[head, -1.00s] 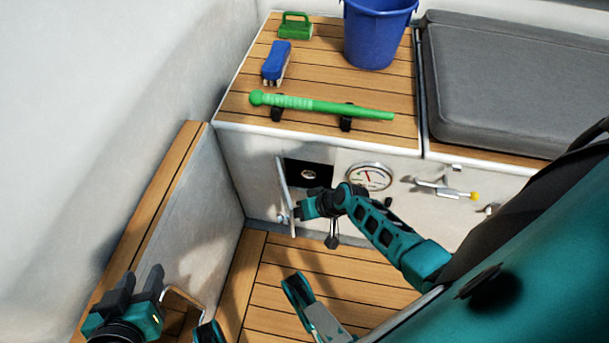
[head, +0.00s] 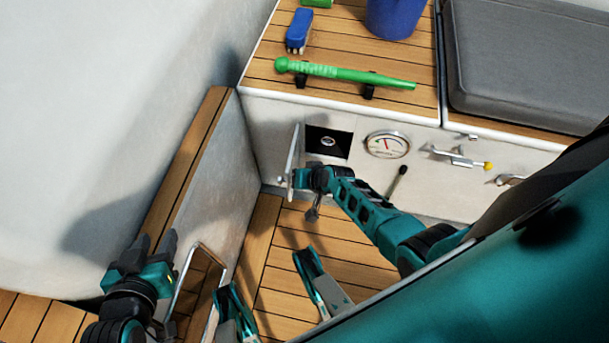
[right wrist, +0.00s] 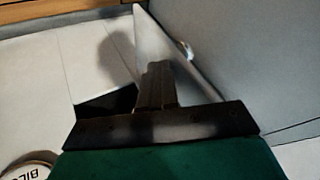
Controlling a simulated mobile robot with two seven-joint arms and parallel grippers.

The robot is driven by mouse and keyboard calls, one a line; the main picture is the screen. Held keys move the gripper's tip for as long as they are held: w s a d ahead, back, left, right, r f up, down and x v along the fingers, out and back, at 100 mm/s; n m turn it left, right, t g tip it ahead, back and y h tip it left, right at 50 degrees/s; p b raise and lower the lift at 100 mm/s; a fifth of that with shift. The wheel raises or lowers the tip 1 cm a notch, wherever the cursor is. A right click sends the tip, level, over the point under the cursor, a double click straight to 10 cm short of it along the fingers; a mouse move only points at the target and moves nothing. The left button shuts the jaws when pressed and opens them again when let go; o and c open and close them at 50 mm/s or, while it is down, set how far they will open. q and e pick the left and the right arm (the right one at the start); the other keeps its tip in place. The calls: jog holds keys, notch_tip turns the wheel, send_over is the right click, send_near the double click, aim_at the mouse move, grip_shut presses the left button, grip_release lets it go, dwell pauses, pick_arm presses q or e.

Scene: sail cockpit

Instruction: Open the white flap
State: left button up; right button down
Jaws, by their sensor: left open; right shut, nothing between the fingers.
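The white flap (head: 294,160) stands swung out from the front of the bench locker, at the left side of a dark square recess (head: 328,142) with a round fitting inside. My right gripper (head: 297,178) is shut and empty, right beside the flap's lower part on the recess side. In the right wrist view the closed fingers (right wrist: 157,85) are close against the flap (right wrist: 178,50); I cannot tell if they touch. My left gripper (head: 148,250) is open and empty at the lower left, away from the flap.
A round gauge (head: 387,144), a black lever (head: 397,182) and a yellow-tipped valve handle (head: 462,160) are right of the recess. A low wall (head: 205,165) stands left.

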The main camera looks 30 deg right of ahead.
jog(key=shift+w+a, duration=0.1)
jog(key=shift+a, duration=0.15)
pick_arm(q)
jog(key=shift+d+r, duration=0.15)
dwell(0.4)
